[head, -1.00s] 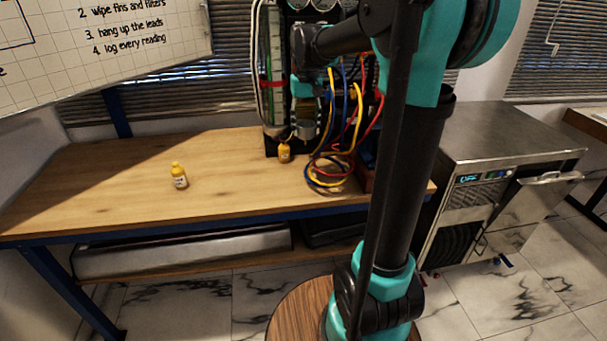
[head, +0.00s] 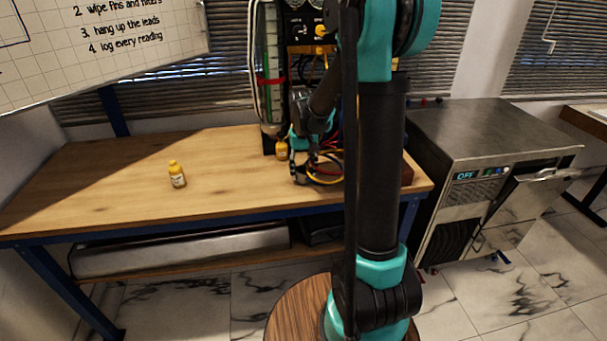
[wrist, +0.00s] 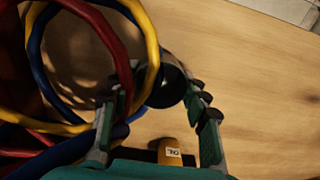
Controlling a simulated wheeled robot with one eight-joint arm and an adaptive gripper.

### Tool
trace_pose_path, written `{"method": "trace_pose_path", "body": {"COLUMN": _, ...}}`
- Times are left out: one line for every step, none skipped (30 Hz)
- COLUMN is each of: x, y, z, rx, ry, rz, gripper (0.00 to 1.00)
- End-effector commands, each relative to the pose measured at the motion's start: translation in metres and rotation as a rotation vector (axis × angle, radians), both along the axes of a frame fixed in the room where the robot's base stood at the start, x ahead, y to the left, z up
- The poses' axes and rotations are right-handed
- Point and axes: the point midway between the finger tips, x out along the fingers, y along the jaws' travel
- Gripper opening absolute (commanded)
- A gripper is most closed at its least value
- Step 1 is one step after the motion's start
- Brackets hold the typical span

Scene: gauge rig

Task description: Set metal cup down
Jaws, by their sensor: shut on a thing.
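My gripper (head: 303,172) is low over the right part of the wooden bench, beside the looped leads. In the wrist view its two green-and-grey fingers (wrist: 163,92) are around a dark, rounded thing, which I take to be the metal cup (wrist: 168,86). The cup is in shadow, and its base is hard to make out. I cannot tell whether it touches the bench. In the head view I cannot make the cup out clearly among the gripper and leads.
Red, blue and yellow leads (wrist: 92,62) loop close beside the fingers. A small yellow bottle (head: 281,151) stands by the rig (head: 270,80), just behind the gripper. Another yellow bottle (head: 177,175) stands further left. The bench (head: 110,190) is clear around it.

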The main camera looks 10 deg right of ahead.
Motion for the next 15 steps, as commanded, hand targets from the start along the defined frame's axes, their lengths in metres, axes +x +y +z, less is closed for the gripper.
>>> {"method": "trace_pose_path", "body": {"x": -0.0001, "y": 0.0000, "z": -0.0056, "rx": 0.000, "ry": 0.000, "rz": 0.000, "gripper": 0.16}}
{"method": "trace_pose_path", "body": {"x": -0.0001, "y": 0.0000, "z": -0.0079, "rx": 0.000, "ry": 0.000, "rz": 0.000, "gripper": 0.16}}
{"method": "trace_pose_path", "body": {"x": 0.0000, "y": 0.0000, "z": -0.0099, "rx": 0.000, "ry": 0.000, "rz": 0.000, "gripper": 0.16}}
{"method": "trace_pose_path", "body": {"x": 0.0000, "y": 0.0000, "z": -0.0107, "rx": 0.000, "ry": 0.000, "rz": 0.000, "gripper": 0.16}}
{"method": "trace_pose_path", "body": {"x": -0.0001, "y": 0.0000, "z": -0.0111, "rx": 0.000, "ry": 0.000, "rz": 0.000, "gripper": 0.16}}
{"method": "trace_pose_path", "body": {"x": -0.0002, "y": 0.0000, "z": -0.0111, "rx": 0.000, "ry": 0.000, "rz": 0.000, "gripper": 0.16}}
{"method": "trace_pose_path", "body": {"x": -0.0002, "y": 0.0000, "z": -0.0110, "rx": 0.000, "ry": 0.000, "rz": 0.000, "gripper": 0.16}}
{"method": "trace_pose_path", "body": {"x": -0.0002, "y": 0.0000, "z": -0.0109, "rx": 0.000, "ry": 0.000, "rz": 0.000, "gripper": 0.16}}
{"method": "trace_pose_path", "body": {"x": -0.0002, "y": 0.0000, "z": -0.0108, "rx": 0.000, "ry": 0.000, "rz": 0.000, "gripper": 0.16}}
{"method": "trace_pose_path", "body": {"x": -0.0002, "y": 0.0000, "z": -0.0108, "rx": 0.000, "ry": 0.000, "rz": 0.000, "gripper": 0.16}}
{"method": "trace_pose_path", "body": {"x": -0.0002, "y": 0.0000, "z": -0.0109, "rx": 0.000, "ry": 0.000, "rz": 0.000, "gripper": 0.16}}
{"method": "trace_pose_path", "body": {"x": -0.0002, "y": 0.0000, "z": -0.0114, "rx": 0.000, "ry": 0.000, "rz": 0.000, "gripper": 0.16}}
{"method": "trace_pose_path", "body": {"x": -0.0002, "y": 0.0000, "z": -0.0121, "rx": 0.000, "ry": 0.000, "rz": 0.000, "gripper": 0.16}}
{"method": "trace_pose_path", "body": {"x": -0.0002, "y": 0.0000, "z": -0.0130, "rx": 0.000, "ry": 0.000, "rz": 0.000, "gripper": 0.16}}
{"method": "trace_pose_path", "body": {"x": -0.0003, "y": 0.0000, "z": -0.0137, "rx": 0.000, "ry": 0.000, "rz": 0.000, "gripper": 0.47}}
